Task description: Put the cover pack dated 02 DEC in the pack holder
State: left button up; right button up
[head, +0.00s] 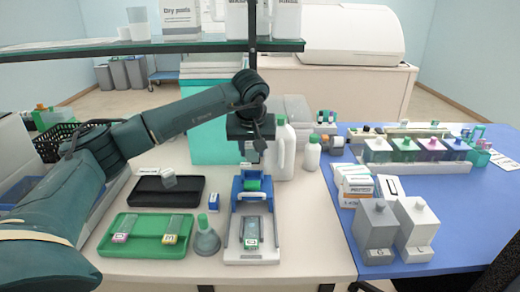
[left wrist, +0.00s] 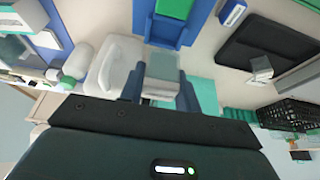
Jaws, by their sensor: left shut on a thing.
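My left gripper (head: 252,152) hangs above the rear of the blue stand, pointing down. It is shut on a small pale grey-teal pack (left wrist: 162,70), which shows between its fingers in the left wrist view. No date on it can be read. A similar pale, clear-looking pack (head: 169,178) sits at the back of the black tray (head: 150,198); it also shows in the left wrist view (left wrist: 260,66). The blue stand (head: 238,192) has a green block (head: 253,184) and a slide-like piece in front. I cannot tell which thing is the pack holder. My right gripper is not in view.
A white jug (head: 283,150) is close right of my gripper. A shelf (head: 200,46) crosses behind.

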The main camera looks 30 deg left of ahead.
aim_at(252, 162)
pick_arm(q)
jog(key=shift+f+b, duration=0.75)
jog(key=shift+f, duration=0.05)
jog(key=shift+f+b, duration=1.5)
jog(key=shift+f, duration=0.6)
jog(key=shift+s+f, duration=0.1)
jog(key=shift+f, duration=0.05)
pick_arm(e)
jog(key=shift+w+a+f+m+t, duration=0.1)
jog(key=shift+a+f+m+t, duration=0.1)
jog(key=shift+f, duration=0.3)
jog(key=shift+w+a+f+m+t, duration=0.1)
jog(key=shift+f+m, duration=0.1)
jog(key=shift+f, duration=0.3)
